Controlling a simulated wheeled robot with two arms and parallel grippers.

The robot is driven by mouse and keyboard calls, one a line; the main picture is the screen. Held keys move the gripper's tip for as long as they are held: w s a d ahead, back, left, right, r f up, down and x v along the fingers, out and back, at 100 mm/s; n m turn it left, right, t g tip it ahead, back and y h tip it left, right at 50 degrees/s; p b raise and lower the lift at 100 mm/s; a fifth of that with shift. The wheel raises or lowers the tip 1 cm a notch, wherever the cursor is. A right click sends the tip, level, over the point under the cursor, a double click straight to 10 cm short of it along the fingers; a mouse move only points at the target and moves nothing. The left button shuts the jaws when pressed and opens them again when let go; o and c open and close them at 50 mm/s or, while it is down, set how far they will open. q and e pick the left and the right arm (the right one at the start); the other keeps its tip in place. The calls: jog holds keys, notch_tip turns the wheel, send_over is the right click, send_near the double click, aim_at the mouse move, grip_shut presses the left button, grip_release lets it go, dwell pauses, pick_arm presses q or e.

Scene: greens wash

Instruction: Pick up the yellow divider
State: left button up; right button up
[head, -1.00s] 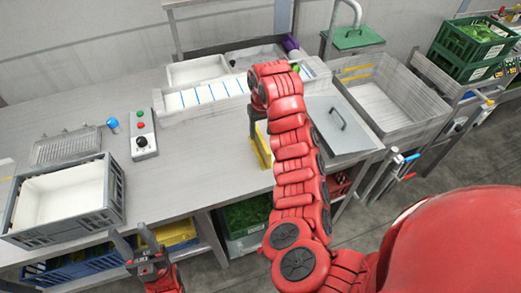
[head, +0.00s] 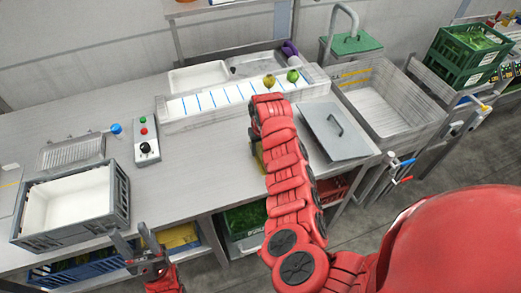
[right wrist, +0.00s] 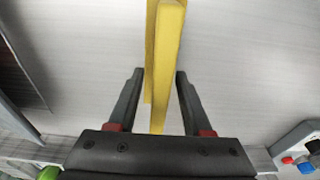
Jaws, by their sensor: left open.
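The yellow divider (head: 259,160) is on the steel worktop, mostly hidden behind my right arm in the head view. In the right wrist view the divider (right wrist: 166,60) is a long yellow bar running between the fingers of my right gripper (right wrist: 159,73). Both fingers stand apart with a gap to the divider on each side, so this gripper is open. My left gripper (head: 134,240) is open and empty at the worktop's front edge, well left of the divider.
A white conveyor (head: 215,97) with blue stripes carries two round fruits behind. A control box (head: 144,140) with buttons stands left, and a grey crate (head: 122,195) further left. A grey lid (head: 334,129) with a handle and a sink (head: 385,100) lie right.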

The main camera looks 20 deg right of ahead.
grip_shut()
jog(key=shift+r, duration=0.2)
